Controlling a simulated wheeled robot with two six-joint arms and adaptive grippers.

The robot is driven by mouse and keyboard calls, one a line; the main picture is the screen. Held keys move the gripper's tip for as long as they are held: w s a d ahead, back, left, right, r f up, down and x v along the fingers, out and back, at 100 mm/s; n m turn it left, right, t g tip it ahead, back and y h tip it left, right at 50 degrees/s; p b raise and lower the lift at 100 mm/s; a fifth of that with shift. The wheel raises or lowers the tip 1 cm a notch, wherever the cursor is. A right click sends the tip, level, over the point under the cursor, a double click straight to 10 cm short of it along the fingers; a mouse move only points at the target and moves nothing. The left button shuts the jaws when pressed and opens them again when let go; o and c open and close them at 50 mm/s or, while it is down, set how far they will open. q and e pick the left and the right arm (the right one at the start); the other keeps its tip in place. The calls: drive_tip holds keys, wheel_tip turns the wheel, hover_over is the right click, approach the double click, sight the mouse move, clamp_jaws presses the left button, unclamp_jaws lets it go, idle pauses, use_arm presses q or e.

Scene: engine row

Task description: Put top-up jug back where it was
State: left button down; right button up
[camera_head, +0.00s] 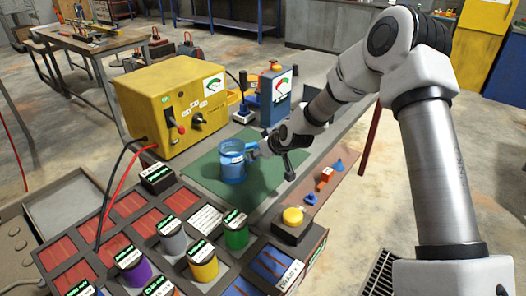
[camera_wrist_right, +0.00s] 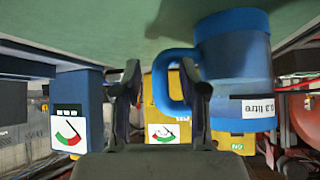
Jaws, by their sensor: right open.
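The top-up jug (camera_head: 232,168) is blue and partly clear and stands upright on the green mat (camera_head: 205,177). Its handle faces my right gripper (camera_head: 272,158). In the right wrist view the jug (camera_wrist_right: 236,62) appears upside down at the upper right, with a "0.3 litre" label. There my right gripper (camera_wrist_right: 161,72) is open, with the outer part of the blue handle showing between its fingers. One finger overlaps the handle loop in the picture; I cannot tell whether it touches. My left gripper is out of view.
A yellow machine (camera_head: 172,108) with a dial stands behind the mat, and a blue gauge box (camera_head: 276,97) stands at the back right. A tray of coloured canisters (camera_head: 202,264) and a yellow button box (camera_head: 292,222) are in front. Small parts lie on the right ledge.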

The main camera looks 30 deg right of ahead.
drive_tip(key=p+v, duration=0.7)
drive_tip(key=v, duration=0.5)
